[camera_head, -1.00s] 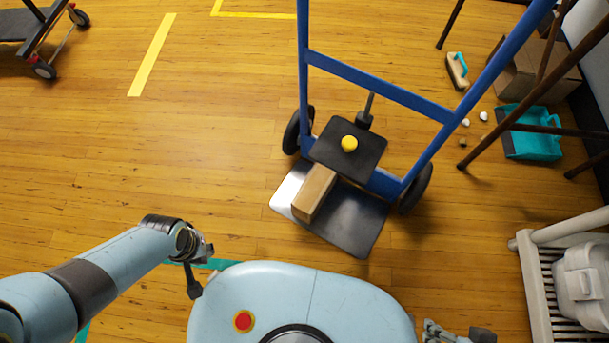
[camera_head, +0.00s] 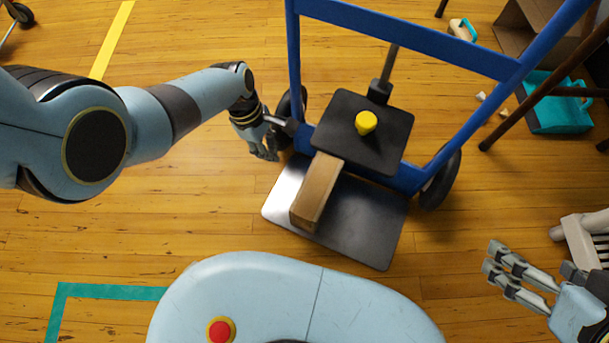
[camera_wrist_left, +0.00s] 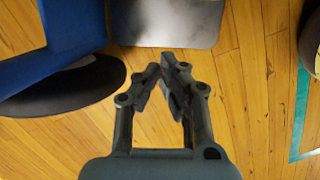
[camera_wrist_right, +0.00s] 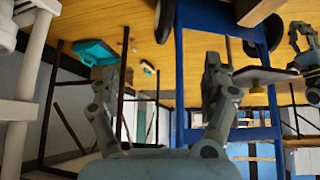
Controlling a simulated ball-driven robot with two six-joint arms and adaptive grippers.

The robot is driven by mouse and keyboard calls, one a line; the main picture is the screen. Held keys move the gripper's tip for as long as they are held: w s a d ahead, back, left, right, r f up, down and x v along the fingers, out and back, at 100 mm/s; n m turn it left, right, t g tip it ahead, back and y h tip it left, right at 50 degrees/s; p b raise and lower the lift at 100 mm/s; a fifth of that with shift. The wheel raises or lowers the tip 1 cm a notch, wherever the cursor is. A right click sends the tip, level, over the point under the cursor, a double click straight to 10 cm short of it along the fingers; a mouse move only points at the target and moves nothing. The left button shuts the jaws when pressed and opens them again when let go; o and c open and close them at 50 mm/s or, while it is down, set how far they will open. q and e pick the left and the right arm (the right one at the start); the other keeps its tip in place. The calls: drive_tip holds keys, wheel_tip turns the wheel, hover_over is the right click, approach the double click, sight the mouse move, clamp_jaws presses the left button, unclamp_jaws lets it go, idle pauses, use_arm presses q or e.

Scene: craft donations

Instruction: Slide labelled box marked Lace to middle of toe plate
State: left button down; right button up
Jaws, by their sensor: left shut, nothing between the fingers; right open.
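The brown box (camera_head: 317,193) lies on the left part of the metal toe plate (camera_head: 362,228) of the blue hand truck, its long side running front to back. No Lace label is readable. Its far end lies by a black panel with a yellow knob. My left gripper (camera_head: 268,150) is shut and empty, just left of the toe plate near the left wheel, apart from the box. In the left wrist view its fingertips (camera_wrist_left: 167,72) point at the toe plate's edge (camera_wrist_left: 165,25); the box is out of that view. My right gripper (camera_head: 490,258) is open and empty, right of the plate.
The black panel (camera_head: 350,140) with its yellow knob (camera_head: 366,122) sits over the plate's back. The blue frame (camera_head: 420,40) and wheels (camera_head: 440,180) stand behind. A teal dustpan (camera_head: 555,105) and a white slatted item (camera_head: 585,240) are at right. Floor in front is clear.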

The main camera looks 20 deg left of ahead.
use_arm(q)
drive_tip(key=b+x, duration=0.4)
drive_tip(key=x, duration=0.2)
drive_tip(key=shift+s+f+b, duration=0.15)
drive_tip(key=shift+f+b, duration=0.2)
drive_tip(key=shift+f, duration=0.05)
drive_tip(key=shift+b+x, duration=0.7)
drive_tip(key=shift+x, duration=0.2)
drive_tip(key=shift+d+f+b, duration=0.15)
drive_tip(key=shift+f+b, duration=0.3)
drive_tip(key=shift+f, duration=0.05)
drive_tip(key=d, duration=0.3)
drive_tip(key=shift+s+d+b, duration=0.2)
drive_tip(key=shift+s+b, duration=0.1)
drive_tip(key=shift+b, duration=0.1)
drive_tip(key=shift+d, duration=0.3)
use_arm(e)
drive_tip(key=w+a+r+n+t+y, duration=0.1)
drive_tip(key=w+r+t, duration=0.3)
drive_tip(key=r+t, duration=0.4)
drive_tip(key=w+a+r+n+t+y, duration=0.2)
drive_tip(key=w+r+t+y, duration=0.2)
drive_tip(key=r+t, duration=0.5)
drive_tip(key=shift+w+a+r+n, duration=0.35)
drive_tip(key=shift+w+r, duration=0.3)
drive_tip(key=shift+r, duration=2.45)
